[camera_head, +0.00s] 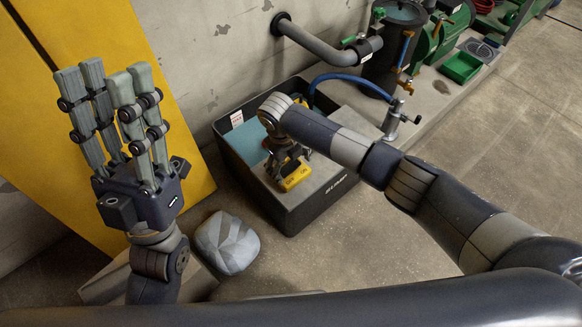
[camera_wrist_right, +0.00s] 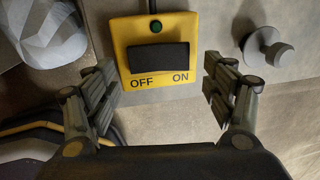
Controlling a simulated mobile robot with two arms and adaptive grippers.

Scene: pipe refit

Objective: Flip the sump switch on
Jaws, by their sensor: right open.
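The sump switch is a yellow box (camera_head: 296,178) on the light ledge of the black sump tub (camera_head: 333,190). In the right wrist view the yellow switch box (camera_wrist_right: 118,40) has a dark rocker (camera_wrist_right: 158,57), with OFF at its left and ON at its right. I cannot tell which side of the rocker is pressed. My right gripper (camera_head: 285,165) reaches down over the tub at the switch. My left gripper (camera_head: 105,75) is raised at the left, open and empty.
A grey faceted lump (camera_head: 227,243) lies on the floor left of the tub. A grey wall pipe (camera_head: 315,42), a blue hose (camera_head: 350,80) and a metal fitting (camera_head: 393,120) are behind and right of the tub. A green tray (camera_head: 461,67) sits farther right. The right floor is clear.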

